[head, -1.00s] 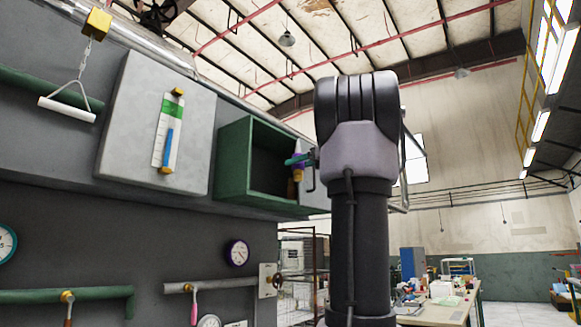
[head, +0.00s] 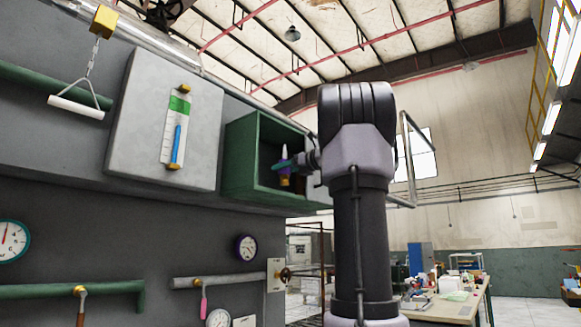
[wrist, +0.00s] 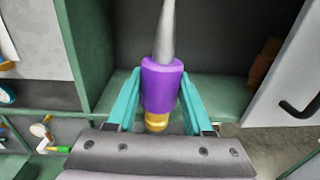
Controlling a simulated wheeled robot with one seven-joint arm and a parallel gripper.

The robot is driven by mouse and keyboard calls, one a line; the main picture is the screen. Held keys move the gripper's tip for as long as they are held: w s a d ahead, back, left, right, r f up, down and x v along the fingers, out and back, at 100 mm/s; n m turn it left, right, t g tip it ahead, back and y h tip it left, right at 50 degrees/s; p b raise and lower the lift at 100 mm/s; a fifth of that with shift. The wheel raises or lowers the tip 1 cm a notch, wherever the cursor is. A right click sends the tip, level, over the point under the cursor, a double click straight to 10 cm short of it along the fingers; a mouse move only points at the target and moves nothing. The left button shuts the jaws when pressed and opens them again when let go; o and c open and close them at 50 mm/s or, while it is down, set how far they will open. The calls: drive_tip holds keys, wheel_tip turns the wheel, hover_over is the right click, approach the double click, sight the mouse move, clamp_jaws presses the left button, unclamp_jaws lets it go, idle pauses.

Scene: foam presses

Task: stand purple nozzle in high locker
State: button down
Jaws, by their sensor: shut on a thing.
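The purple nozzle (wrist: 162,84) has a grey pointed tip and a yellow base. My gripper (wrist: 160,98) is shut on it, with a teal finger on each side of the purple body. The nozzle is upright, tip up, in the head view (head: 284,168). The high locker (head: 238,160) is an open green box on the wall. The nozzle and gripper are at its opening, toward the right side. In the wrist view the locker floor (wrist: 215,97) lies behind the nozzle; I cannot tell the gap between base and floor.
A brown object (wrist: 264,60) is inside the locker at the right. The pale locker door (wrist: 285,75) with a dark handle stands open on the right. A grey panel with a gauge strip (head: 165,120) is left of the locker. Pipes and dials are below.

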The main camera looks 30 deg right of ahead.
drive_tip(key=shift+a+x, duration=0.2)
drive_tip(key=shift+x, duration=2.55)
drive_tip(key=shift+a+x, duration=0.2)
drive_tip(key=shift+x, duration=2.55)
drive_tip(key=shift+s+f, duration=0.15)
drive_tip(key=shift+f, duration=0.35)
drive_tip(key=shift+c, duration=1.1)
unclamp_jaws()
drive_tip(key=shift+s+d, duration=0.1)
drive_tip(key=v, duration=1)
drive_tip(key=shift+s+d, duration=0.1)
drive_tip(key=shift+s, duration=0.2)
